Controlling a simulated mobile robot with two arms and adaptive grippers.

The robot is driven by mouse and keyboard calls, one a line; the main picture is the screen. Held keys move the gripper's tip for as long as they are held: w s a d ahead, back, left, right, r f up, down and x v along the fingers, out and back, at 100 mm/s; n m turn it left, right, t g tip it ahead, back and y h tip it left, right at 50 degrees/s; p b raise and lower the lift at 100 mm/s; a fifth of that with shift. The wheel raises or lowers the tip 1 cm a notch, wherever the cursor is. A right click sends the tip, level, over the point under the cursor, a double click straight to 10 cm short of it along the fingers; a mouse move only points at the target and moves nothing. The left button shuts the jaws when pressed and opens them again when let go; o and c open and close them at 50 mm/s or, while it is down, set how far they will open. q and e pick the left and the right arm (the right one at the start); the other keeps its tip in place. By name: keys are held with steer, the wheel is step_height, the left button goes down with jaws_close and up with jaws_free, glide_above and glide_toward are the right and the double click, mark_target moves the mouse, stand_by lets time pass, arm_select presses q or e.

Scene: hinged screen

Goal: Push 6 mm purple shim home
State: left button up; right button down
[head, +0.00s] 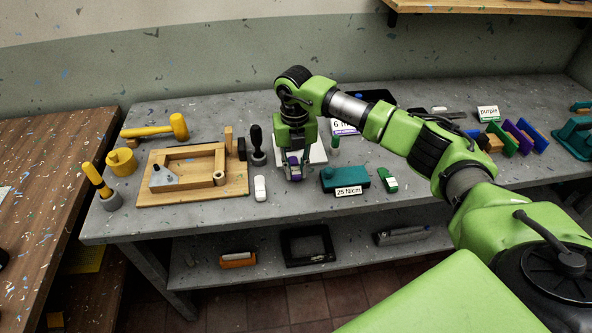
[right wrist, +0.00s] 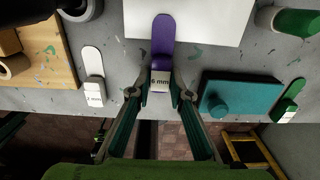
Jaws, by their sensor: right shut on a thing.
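The purple shim (right wrist: 162,38) has a rounded far end and a white "6 mm" label near my fingers. My right gripper (right wrist: 160,92) is shut on its labelled end in the right wrist view. The shim's far part lies over or against a white flat panel (right wrist: 205,20); whether it touches is unclear. In the head view the right gripper (head: 294,174) points down near the bench's front edge, with a bit of the purple shim (head: 292,157) showing between the fingers. The white panel (head: 318,152) is partly hidden behind the gripper. My left gripper is not in view.
A white shim (head: 260,188) lies to the left; a teal block (head: 344,179) labelled "25 N/cm" and a green shim (head: 388,180) lie to the right. A wooden frame (head: 195,150) on a board stands further left.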

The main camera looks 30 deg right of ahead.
mark_target(293, 160)
steer(key=shift+w+d+b, duration=0.35)
steer(key=shift+w+b, duration=0.3)
steer(key=shift+w, duration=0.25)
steer(key=shift+w+d+b, duration=0.3)
steer(key=shift+w+b, duration=0.35)
steer(key=shift+w, duration=0.25)
steer(key=shift+w+d+b, duration=0.35)
steer(key=shift+w+b, duration=0.3)
steer(key=shift+w, duration=0.25)
steer(key=shift+w, duration=0.15)
steer(key=c, duration=1.8)
jaws_free()
steer(key=shift+r, duration=0.15)
step_height(293, 160, up, 12)
steer(key=shift+f, duration=0.1)
